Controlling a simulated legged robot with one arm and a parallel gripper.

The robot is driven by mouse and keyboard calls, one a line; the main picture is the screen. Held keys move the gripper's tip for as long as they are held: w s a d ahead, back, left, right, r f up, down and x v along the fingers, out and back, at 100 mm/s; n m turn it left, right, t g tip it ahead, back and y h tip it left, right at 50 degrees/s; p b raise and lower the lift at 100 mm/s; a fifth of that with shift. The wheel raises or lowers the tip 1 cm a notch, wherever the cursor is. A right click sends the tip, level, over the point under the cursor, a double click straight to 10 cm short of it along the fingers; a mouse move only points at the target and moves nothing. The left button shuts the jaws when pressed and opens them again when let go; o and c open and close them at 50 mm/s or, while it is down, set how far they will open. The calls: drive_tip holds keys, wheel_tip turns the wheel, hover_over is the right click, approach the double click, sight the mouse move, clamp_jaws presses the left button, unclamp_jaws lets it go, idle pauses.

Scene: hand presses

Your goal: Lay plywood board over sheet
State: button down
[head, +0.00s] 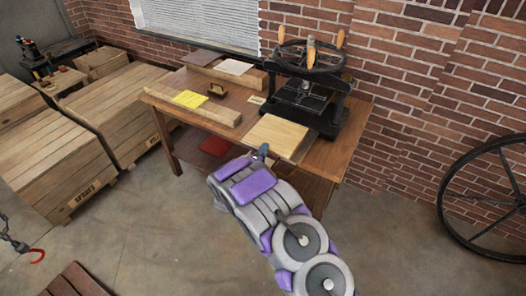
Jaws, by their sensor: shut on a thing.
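The plywood board (277,136) is a pale square panel at the right front of the wooden table, in front of the black hand press (306,92). My gripper (263,150) is shut on the board's near left edge. Its fingertips are small and partly hidden. I cannot tell whether the board rests on the table or is held just above it. A yellow sheet (190,99) lies at the table's left, and a pale sheet (234,67) lies at the back. Whether a sheet lies on the press bed is too small to tell.
The table (230,113) has wooden rails (190,106) along its left front and back. A small brown-handled block (216,89) sits between them. The press has a large handwheel (310,56) above its bed. Wooden crates (110,104) stand at left; a large wheel (490,200) leans at right.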

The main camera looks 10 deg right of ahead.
drive_tip(key=c, duration=0.9)
unclamp_jaws()
drive_tip(key=shift+c, duration=0.2)
drive_tip(key=shift+s, duration=0.1)
drive_tip(key=v, duration=0.6)
drive_tip(key=shift+p, duration=0.3)
drive_tip(key=shift+s+a, duration=0.1)
drive_tip(key=shift+a, duration=0.05)
idle(0.5)
